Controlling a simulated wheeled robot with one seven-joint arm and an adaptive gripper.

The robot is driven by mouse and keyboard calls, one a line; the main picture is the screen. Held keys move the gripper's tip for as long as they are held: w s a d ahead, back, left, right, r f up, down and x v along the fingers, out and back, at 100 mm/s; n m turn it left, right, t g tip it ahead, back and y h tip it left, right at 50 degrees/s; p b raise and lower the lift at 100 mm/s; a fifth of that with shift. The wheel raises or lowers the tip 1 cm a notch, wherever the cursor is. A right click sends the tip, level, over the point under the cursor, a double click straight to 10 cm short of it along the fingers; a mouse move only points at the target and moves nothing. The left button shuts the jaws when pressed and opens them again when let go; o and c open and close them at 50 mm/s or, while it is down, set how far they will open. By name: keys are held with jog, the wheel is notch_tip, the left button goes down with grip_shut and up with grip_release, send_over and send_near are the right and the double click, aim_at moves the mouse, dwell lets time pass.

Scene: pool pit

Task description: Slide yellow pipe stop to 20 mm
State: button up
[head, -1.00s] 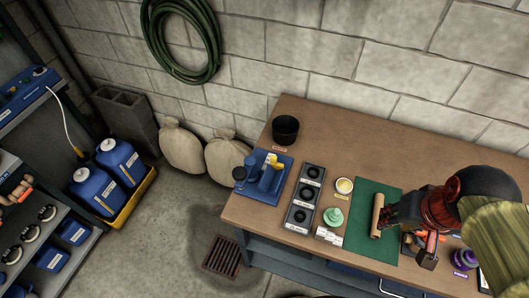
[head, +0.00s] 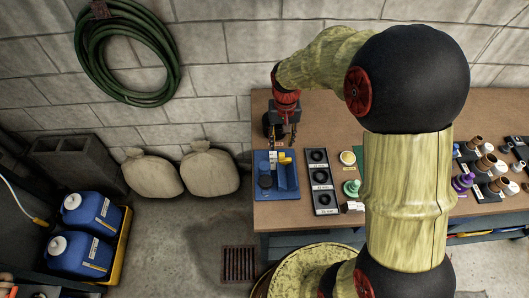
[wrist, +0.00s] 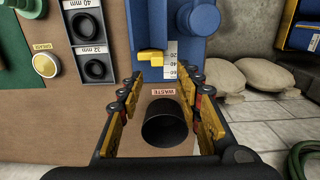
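The yellow pipe stop (wrist: 150,58) sits on the blue fixture (wrist: 182,18), beside a white scale (wrist: 171,60) marked 20, 40 and 60. It lies near the 20 and 40 marks; the exact reading is not clear. In the head view the stop (head: 285,158) shows as a small yellow piece at the back of the blue fixture (head: 290,190). My gripper (wrist: 163,80) is open and empty, its fingers spread above the black waste bin, with the stop just beyond the fingertips. In the head view my gripper (head: 281,138) is just behind the fixture.
The black waste bin (wrist: 167,125) stands under my gripper. A black gauge block (head: 321,182) with round holes is right of the fixture, near a grease tin (head: 347,158) and a green piece (head: 351,187). My arm hides part of the bench. Sacks (head: 210,172) stand on the floor left.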

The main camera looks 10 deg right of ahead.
aim_at(282, 153)
jog(key=shift+s+d+f+b, duration=0.1)
jog(key=shift+f+b, duration=0.25)
jog(key=shift+f, duration=1.65)
jog(key=shift+s+d+f+b, duration=0.1)
jog(key=shift+f+b, duration=0.25)
jog(key=shift+f, duration=1.6)
jog(key=shift+c, duration=1.4)
grip_shut()
jog(key=shift+w, duration=0.1)
